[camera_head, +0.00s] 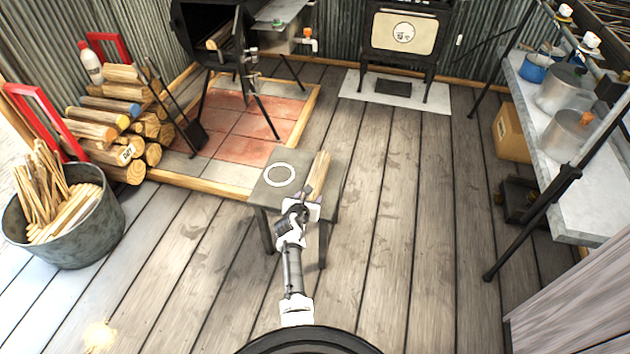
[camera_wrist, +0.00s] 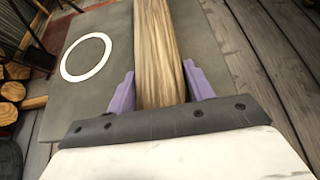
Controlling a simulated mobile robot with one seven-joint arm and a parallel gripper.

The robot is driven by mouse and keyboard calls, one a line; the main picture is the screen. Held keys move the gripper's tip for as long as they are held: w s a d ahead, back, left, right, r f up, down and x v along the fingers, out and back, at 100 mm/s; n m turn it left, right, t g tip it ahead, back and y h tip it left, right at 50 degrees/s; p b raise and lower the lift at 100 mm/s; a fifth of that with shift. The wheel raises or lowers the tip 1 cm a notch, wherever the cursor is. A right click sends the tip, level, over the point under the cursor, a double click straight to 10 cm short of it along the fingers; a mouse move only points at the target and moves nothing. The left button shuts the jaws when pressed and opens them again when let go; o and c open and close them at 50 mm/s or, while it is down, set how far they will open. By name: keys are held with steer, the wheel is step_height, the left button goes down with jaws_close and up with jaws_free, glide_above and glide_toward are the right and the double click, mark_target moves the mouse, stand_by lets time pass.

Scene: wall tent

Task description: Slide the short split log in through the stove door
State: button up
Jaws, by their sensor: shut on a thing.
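The short split log (camera_head: 318,172) is at the right side of a small dark stool in the head view. My gripper (camera_head: 303,203) is shut on its near end. In the wrist view the log (camera_wrist: 160,50) runs straight ahead between the two purple fingers of my gripper (camera_wrist: 160,92). I cannot tell whether the log touches the stool top. The black stove (camera_head: 215,30) stands at the back left, with its front open and a piece of wood (camera_head: 219,36) visible inside. Its door (camera_head: 243,45) appears swung out to the right.
The stool (camera_head: 262,190) has a white ring (camera_head: 280,174) on top. Red tiles (camera_head: 245,130) with a wooden border lie before the stove. A log pile (camera_head: 130,120) and kindling bucket (camera_head: 65,215) stand left; a second stove (camera_head: 405,45) stands behind. A metal table (camera_head: 545,140) lines the right. The middle floor is clear.

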steer(key=shift+r, duration=0.2)
steer(key=shift+r+p, duration=2.45)
steer(key=shift+p, duration=0.4)
steer(key=s+a+f+n+y, duration=0.1)
steer(key=s+a+f+n, duration=0.2)
steer(key=s, duration=0.9)
steer(key=s+d+r+y, duration=0.1)
steer(key=s+r+y, duration=0.1)
steer(key=s+r, duration=0.2)
steer(key=shift+s+d+r+n+t+y, duration=0.3)
steer(key=shift+r+t+y, duration=0.1)
steer(key=shift+r, duration=0.95)
steer(key=shift+f, duration=0.1)
